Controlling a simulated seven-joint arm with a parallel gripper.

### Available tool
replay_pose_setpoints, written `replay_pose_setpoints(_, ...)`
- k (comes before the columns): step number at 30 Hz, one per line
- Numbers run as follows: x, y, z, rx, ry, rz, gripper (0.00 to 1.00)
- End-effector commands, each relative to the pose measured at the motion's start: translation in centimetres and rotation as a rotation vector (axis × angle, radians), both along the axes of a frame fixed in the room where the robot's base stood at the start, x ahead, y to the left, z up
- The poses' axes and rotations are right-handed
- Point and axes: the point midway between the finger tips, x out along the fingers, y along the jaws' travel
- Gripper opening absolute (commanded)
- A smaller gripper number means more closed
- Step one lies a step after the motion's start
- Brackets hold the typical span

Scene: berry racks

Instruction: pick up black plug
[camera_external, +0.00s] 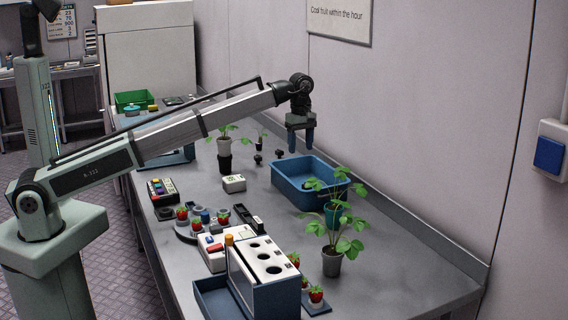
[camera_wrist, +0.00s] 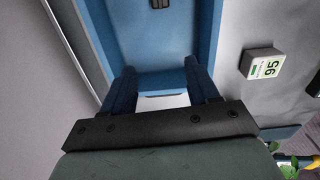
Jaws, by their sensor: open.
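Two small black knob-like pieces, (camera_external: 258,158) and (camera_external: 279,153), stand on the grey table just left of the blue bin. They look like plugs, but I cannot tell which is the black plug. A dark object (camera_wrist: 159,4) lies in the bin at the top edge of the wrist view, cut off by the frame. My gripper (camera_external: 300,147) is open and points down above the far end of the bin, right of the black pieces. In the wrist view its two blue fingers (camera_wrist: 162,76) are apart with nothing held between them.
The blue bin (camera_external: 282,184) stands near the back wall. A white box (camera_external: 234,184) sits left of it; a box marked 95 (camera_wrist: 262,64) shows in the wrist view. Potted plants (camera_external: 331,262) stand in front, near a white rack with holes (camera_external: 262,258). Strawberries and small devices fill the left front.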

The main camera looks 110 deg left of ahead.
Motion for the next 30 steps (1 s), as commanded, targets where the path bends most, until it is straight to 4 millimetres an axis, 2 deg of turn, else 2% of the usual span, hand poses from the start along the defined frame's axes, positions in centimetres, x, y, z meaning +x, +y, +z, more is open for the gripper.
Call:
replay_pose_setpoints(1, -2.0, 2.1, 0.1, 0.001, -0.001, 0.033, 0.6)
replay_pose_setpoints(3, -4.4, 4.5, 0.3, 0.003, -0.003, 0.072, 0.6)
replay_pose_setpoints(6, -7.4, 7.0, 0.5, 0.004, -0.004, 0.116, 0.6)
replay_pose_setpoints(12, -12.0, 10.4, 0.7, 0.007, -0.007, 0.183, 0.6)
replay_pose_setpoints(18, -16.1, 12.9, 0.9, 0.01, -0.009, 0.232, 0.6)
replay_pose_setpoints(21, -17.9, 13.8, 1.0, 0.01, -0.008, 0.186, 0.6)
replay_pose_setpoints(30, -20.4, 14.9, 1.1, 0.012, -0.006, -0.078, 0.6)
